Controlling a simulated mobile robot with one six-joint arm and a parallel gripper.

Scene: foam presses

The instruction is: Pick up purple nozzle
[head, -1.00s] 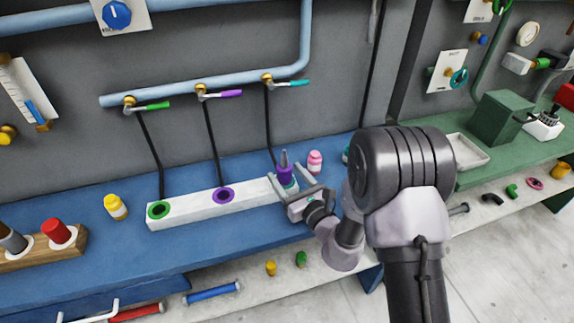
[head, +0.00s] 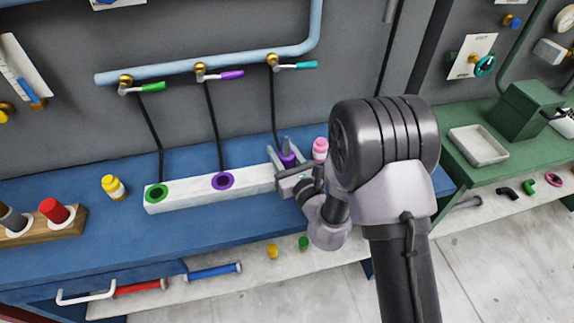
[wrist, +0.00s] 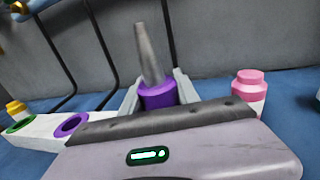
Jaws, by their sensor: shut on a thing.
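The purple nozzle (wrist: 158,94) has a purple base and a grey tapered tip pointing up. It stands upright between the fingers of my gripper (wrist: 158,90), which is shut on it. In the head view the nozzle (head: 287,157) shows at the right end of the white block, with my gripper (head: 286,163) around it from the front right. The white block (head: 200,194) has a green-ringed hole at left and a purple-ringed hole in the middle. Its right end is hidden by my gripper, so I cannot tell whether the nozzle's bottom touches the block.
A pink bottle (head: 320,149) stands close right of my gripper. Hoses hang from green, purple and teal valve handles (head: 232,75) behind. A wooden rack (head: 80,214) sits at far left. The blue bench (head: 180,235) is clear in front.

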